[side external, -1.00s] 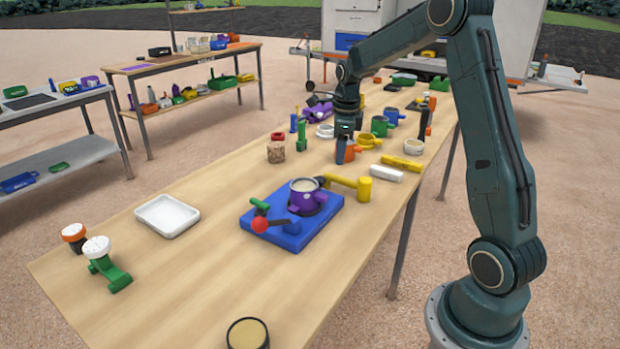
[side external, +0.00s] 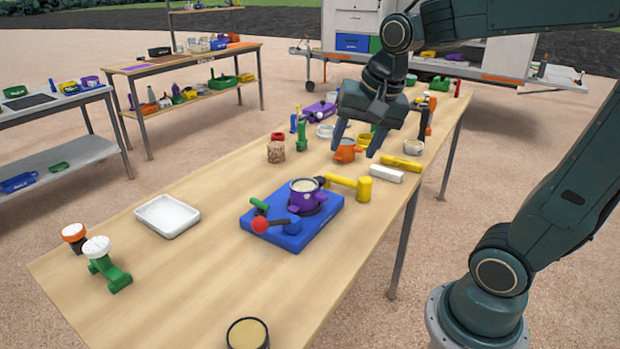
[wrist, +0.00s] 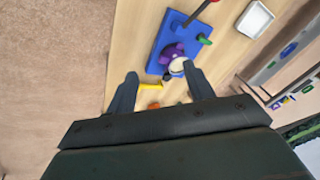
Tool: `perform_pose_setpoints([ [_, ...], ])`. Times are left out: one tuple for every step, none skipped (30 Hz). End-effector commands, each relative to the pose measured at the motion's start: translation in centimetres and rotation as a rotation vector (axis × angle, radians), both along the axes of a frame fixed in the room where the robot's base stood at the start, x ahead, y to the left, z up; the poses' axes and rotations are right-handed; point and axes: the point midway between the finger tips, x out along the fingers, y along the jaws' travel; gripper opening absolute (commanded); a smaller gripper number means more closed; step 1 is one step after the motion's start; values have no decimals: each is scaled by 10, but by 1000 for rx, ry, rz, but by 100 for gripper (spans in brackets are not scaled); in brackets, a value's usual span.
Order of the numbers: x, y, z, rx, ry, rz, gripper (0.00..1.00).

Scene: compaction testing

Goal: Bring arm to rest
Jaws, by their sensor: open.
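My gripper (side external: 354,144) is open and empty in the side external view. It hangs above the far half of the wooden table (side external: 200,262), with its fingers apart and pointing down. From this angle the fingers frame an orange cup (side external: 346,152) on the table, and I cannot tell the exact height between them. In the wrist view my gripper's two fingers (wrist: 157,92) are spread wide with nothing between them. Beyond them lies the blue plate (wrist: 163,55) with a purple mould (wrist: 171,52) on it.
The blue plate (side external: 280,238) holds the purple mould (side external: 306,203), filled with pale material. A yellow mallet (side external: 364,188), a white bar (side external: 387,174) and a yellow bar (side external: 402,162) lie nearby. A white tray (side external: 167,216) is at left.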

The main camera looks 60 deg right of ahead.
Motion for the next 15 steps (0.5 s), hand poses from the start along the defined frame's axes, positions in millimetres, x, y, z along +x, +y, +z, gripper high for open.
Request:
perform_pose_setpoints([
  [-10, 8, 2, -25, -12, 79, 52],
  [-16, 12, 3, -41, -18, 126, 52],
  [-23, 17, 3, -62, -24, 189, 52],
  [-29, 20, 3, -77, -29, 236, 52],
  [-34, 24, 3, -93, -35, 283, 52],
  [-41, 28, 3, -115, -42, 346, 52],
  [-47, 31, 3, -133, -48, 392, 52],
  [-52, 34, 2, -150, -53, 440, 52],
  [-59, 37, 1, -171, -60, 499, 52],
  [-65, 40, 0, -189, -66, 545, 52],
  [-70, 43, -1, -206, -72, 589, 52],
  [-76, 45, -3, -227, -77, 642, 52],
  [-80, 47, -4, -242, -83, 681, 52],
  [-84, 49, -5, -256, -88, 717, 52],
  [-89, 51, -6, -275, -93, 759, 52],
])
